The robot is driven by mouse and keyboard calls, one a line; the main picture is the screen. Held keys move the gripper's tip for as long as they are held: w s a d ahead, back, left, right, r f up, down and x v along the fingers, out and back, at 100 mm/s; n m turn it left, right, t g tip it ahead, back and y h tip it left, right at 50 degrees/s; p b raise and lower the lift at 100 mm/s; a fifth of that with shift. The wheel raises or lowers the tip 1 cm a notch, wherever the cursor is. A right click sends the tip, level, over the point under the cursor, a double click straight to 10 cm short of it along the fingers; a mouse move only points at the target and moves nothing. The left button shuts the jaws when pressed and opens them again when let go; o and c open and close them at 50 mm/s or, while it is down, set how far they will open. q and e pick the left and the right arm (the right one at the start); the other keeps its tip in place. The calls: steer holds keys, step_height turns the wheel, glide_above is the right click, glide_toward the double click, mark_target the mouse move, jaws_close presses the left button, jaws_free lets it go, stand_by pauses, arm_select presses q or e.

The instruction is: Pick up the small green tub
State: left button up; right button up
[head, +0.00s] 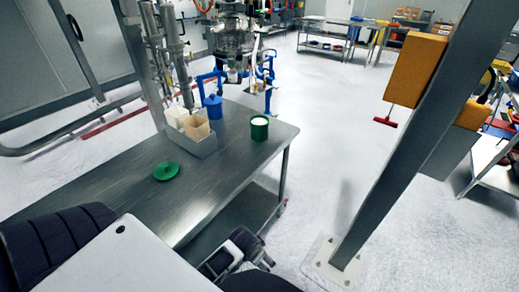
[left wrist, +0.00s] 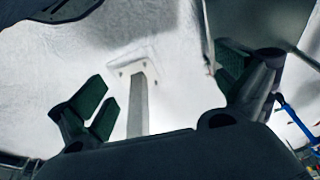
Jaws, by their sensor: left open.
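The small green tub (head: 259,132) stands upright near the far right corner of the steel table (head: 105,200), open at the top with white contents. A green lid (head: 166,172) lies flat on the table, to the left and nearer to me. My left gripper (head: 236,256) is low at the bottom of the head view, beyond the table's near right side and well apart from the tub. The tub is not seen in that view. My right gripper is not in view.
A grey box (head: 205,147) with light cartons stands left of the tub, a blue container (head: 212,106) behind it. A steel post (head: 385,185) rises from a floor plate on the right. The table's middle is mostly clear. Blue-framed machinery (head: 268,85) stands behind.

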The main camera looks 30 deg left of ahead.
arm_select(q)
steer(key=w+r+v, duration=0.1)
steer(key=w+v, duration=0.1)
steer(key=v, duration=1.3)
steer(key=w+a+r+n+t, duration=0.1)
steer(key=w+a+t, duration=0.2)
steer(key=w, duration=0.4)
steer(key=w+a+r+n+t, duration=0.1)
steer(key=w+a+t, duration=0.1)
steer(key=w+t, duration=0.3)
steer(key=w+a+r+n+t+y, duration=0.2)
steer(key=w+a+r+t+y, duration=0.2)
steer(key=w+a+r+t, duration=0.2)
steer(key=shift+w+a+r+y, duration=0.3)
steer(key=shift+w+a+r, duration=0.6)
steer(key=shift+a, duration=0.65)
steer(key=shift+w+a, duration=0.1)
steer(key=shift+a, duration=0.05)
steer(key=shift+r, duration=0.1)
